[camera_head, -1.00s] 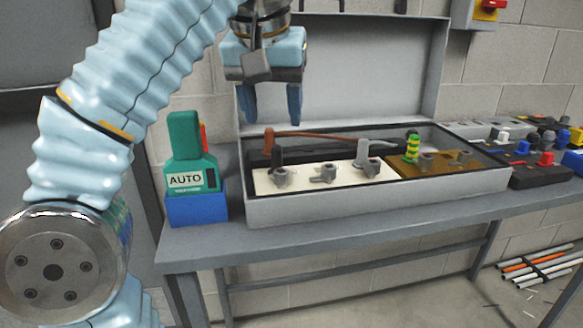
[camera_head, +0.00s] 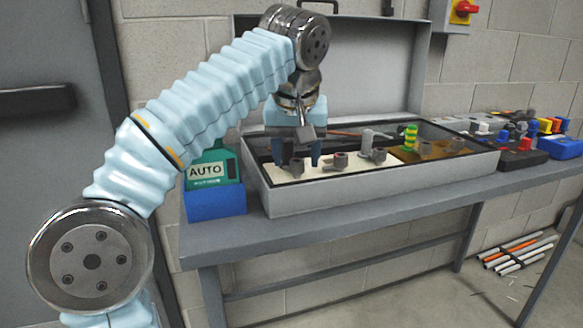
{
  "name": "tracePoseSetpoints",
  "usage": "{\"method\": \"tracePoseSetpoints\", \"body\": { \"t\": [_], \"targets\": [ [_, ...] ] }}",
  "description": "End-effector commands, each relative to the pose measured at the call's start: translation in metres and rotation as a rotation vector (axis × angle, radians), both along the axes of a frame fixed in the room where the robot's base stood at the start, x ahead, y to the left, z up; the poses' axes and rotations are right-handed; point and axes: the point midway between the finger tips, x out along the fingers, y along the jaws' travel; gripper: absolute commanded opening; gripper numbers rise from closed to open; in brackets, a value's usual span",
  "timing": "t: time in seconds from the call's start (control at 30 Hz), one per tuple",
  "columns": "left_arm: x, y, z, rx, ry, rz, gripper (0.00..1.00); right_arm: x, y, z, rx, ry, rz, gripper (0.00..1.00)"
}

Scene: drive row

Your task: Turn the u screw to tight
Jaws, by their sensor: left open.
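An open grey box (camera_head: 370,187) stands on the bench with a pale terminal block (camera_head: 325,170) inside. Three grey screws sit in a row on the block: a left one (camera_head: 297,166), a middle one (camera_head: 341,160) and a right one (camera_head: 379,155). I can read no letters, so I cannot tell which is the u screw. My left gripper (camera_head: 297,156) is open and points down at the left screw, its two blue fingers on either side in the picture. I cannot tell if they touch it. The reddish-brown wire (camera_head: 345,133) is partly hidden behind the gripper. My right gripper is out of view.
A green meter marked AUTO (camera_head: 210,168) stands in a blue holder (camera_head: 215,203) left of the box. A brown block (camera_head: 440,150) and a green-yellow wire end (camera_head: 410,138) are at the box's right. The raised lid (camera_head: 390,65) is behind. Small parts fill the far right.

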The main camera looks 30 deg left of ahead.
Motion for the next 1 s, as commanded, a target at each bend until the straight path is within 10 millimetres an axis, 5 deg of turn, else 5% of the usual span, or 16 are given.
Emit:
{"method": "tracePoseSetpoints", "body": {
  "t": [0.47,0.8,1.0],
  "targets": [
    [0.0000,-0.0026,-0.0117,0.000,0.000,0.001,0.57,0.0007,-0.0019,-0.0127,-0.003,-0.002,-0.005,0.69],
    [-0.0002,-0.0025,-0.0116,0.000,0.000,0.001,0.09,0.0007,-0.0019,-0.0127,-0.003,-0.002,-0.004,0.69],
    [-0.0017,-0.0009,-0.0086,0.001,0.002,-0.110,0.09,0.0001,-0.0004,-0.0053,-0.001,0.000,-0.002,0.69]
  ]
}}
